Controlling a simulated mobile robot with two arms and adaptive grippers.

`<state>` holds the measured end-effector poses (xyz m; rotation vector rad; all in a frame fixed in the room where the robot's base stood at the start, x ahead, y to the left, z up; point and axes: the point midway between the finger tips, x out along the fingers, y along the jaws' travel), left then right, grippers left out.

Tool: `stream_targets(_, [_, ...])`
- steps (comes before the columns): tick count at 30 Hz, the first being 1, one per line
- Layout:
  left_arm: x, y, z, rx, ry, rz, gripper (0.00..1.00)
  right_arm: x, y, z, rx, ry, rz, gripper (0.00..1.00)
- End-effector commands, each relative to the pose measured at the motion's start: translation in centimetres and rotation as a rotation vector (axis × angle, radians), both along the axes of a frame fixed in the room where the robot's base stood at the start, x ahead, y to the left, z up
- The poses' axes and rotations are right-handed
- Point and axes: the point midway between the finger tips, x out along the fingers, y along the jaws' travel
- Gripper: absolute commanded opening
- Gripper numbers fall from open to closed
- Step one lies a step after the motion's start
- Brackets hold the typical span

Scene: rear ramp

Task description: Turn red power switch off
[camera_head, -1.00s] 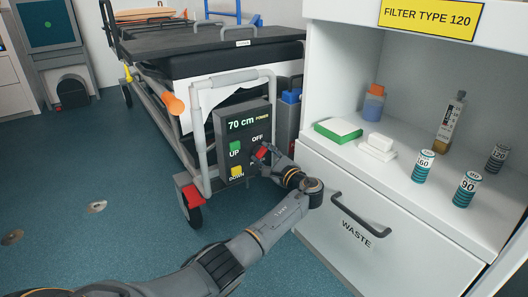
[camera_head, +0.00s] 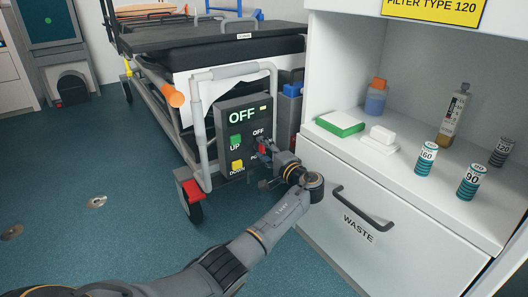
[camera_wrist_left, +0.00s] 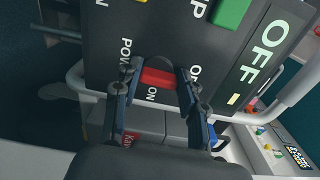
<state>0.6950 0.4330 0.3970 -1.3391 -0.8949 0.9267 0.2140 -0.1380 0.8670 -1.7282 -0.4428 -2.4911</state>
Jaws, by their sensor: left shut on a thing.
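The dark control panel (camera_head: 236,118) on the end of the stretcher has a display (camera_head: 243,115) that reads OFF. The red power switch (camera_head: 262,147) sits at the panel's right side, below the OFF label and partly covered by my gripper. It also shows in the left wrist view (camera_wrist_left: 158,79), with a finger on each side of it. My left gripper (camera_head: 265,149) is shut on the red power switch; its fingers also frame the switch in the wrist view (camera_wrist_left: 157,76). My right gripper is not in view.
A green button (camera_head: 235,143) and a yellow button (camera_head: 237,166) are left of the switch. A metal rail (camera_head: 200,130) frames the panel. The white cabinet (camera_head: 325,160) with a WASTE drawer stands close on the right. Floor to the left is clear.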

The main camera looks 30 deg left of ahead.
Motion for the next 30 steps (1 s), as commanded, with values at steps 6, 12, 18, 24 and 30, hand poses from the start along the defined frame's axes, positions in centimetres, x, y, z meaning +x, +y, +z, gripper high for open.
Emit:
stream_targets(6, [-0.12,-0.03,-0.31,-0.02,-0.037,0.003,0.1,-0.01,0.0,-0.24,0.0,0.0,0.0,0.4])
stream_targets(12, [-0.13,-0.03,-0.29,-0.023,-0.046,0.003,0.1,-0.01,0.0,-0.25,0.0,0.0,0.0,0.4])
stream_targets(18, [-0.13,-0.03,-0.3,-0.024,-0.045,0.003,0.1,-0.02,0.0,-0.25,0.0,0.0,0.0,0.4])
stream_targets(24, [-0.11,-0.02,-0.25,-0.023,-0.045,0.002,0.64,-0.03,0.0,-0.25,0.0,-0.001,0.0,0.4])
stream_targets(30, [-0.06,-0.01,-0.13,-0.021,-0.045,0.001,0.64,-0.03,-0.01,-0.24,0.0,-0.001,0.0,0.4])
